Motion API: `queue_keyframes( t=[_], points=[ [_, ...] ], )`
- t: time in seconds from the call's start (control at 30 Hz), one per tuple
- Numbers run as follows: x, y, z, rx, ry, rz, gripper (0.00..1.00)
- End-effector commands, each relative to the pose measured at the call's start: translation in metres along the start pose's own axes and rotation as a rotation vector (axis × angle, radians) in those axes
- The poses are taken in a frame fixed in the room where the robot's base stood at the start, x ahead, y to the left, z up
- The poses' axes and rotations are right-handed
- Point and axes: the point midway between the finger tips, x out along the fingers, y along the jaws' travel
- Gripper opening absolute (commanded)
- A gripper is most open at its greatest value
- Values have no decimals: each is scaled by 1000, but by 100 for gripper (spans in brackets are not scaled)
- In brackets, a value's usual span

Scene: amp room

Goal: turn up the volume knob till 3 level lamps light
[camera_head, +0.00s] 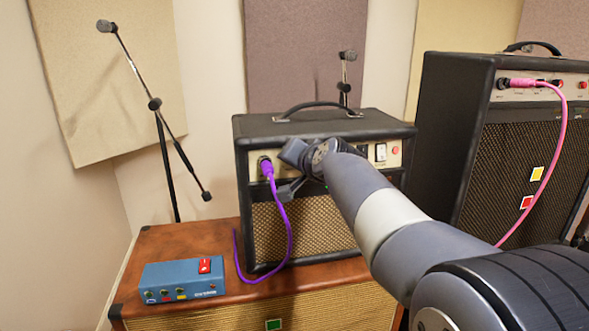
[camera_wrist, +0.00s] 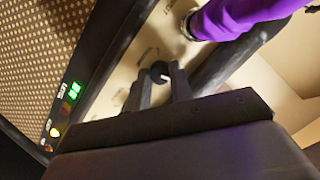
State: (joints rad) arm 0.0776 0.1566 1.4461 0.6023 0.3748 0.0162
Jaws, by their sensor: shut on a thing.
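The small black amp (camera_head: 262,225) stands on a brown cabinet, its cream control panel (camera_head: 278,160) facing me. In the wrist view, my gripper (camera_wrist: 162,82) is shut on a small black volume knob (camera_wrist: 160,70) on that panel. In the camera_head view, my gripper (camera_head: 300,158) is at the panel, right of the purple plug, and my arm hides the knob. The level lamps (camera_wrist: 73,90) show at the left of the wrist view: bright green at the LEVEL label, a dim brownish lamp beside it, and yellowish lights lower down. I cannot tell exactly how many are lit.
A purple cable (camera_head: 287,222) is plugged in beside my gripper and hangs down the amp's front. A blue pedal box (camera_head: 180,283) sits on the brown cabinet (camera_head: 185,241). A larger amp (camera_head: 452,130) with a pink cable (camera_head: 551,165) stands at right. A microphone stand (camera_head: 165,165) is behind.

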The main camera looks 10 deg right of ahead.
Motion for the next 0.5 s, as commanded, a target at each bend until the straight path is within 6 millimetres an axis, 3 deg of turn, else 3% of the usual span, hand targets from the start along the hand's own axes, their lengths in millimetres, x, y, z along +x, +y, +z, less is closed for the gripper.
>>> queue_keyframes(
  t=[0.5],
  points=[
    [0, 1, 1, 165, 3, -31, 0]
  ],
)
